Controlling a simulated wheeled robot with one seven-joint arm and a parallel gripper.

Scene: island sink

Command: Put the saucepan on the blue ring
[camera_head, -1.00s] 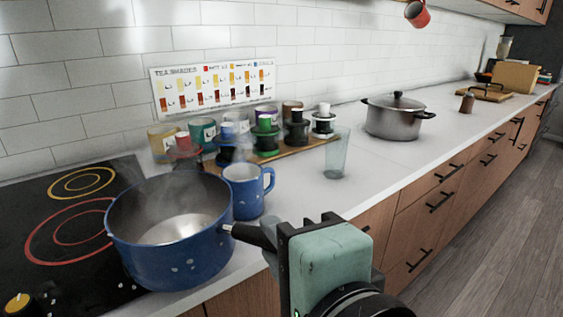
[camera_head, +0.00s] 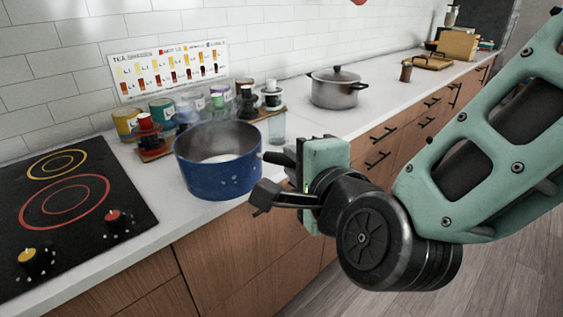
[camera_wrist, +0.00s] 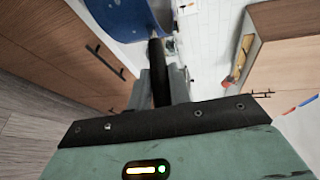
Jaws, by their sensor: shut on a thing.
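The blue saucepan (camera_head: 215,180) is upright near the counter's front edge, to the right of the hob; I cannot tell whether its base touches the counter. My gripper (camera_head: 290,163) is shut on its black handle (camera_head: 272,158), to the right of the pan. In the wrist view, the handle (camera_wrist: 157,75) runs between the fingers to the blue pan (camera_wrist: 118,15). The black hob (camera_head: 100,240) shows a red double ring (camera_head: 65,202) in front and a yellow double ring (camera_head: 56,165) behind. No blue ring is visible.
Both visible rings are bare. A yellow knob (camera_head: 26,255) and a red knob (camera_head: 113,216) stand on the hob. Cups and jars crowd a board (camera_head: 155,156) behind the pan, with a glass (camera_head: 277,128) beside them. A lidded steel pot (camera_head: 336,92) stands farther right.

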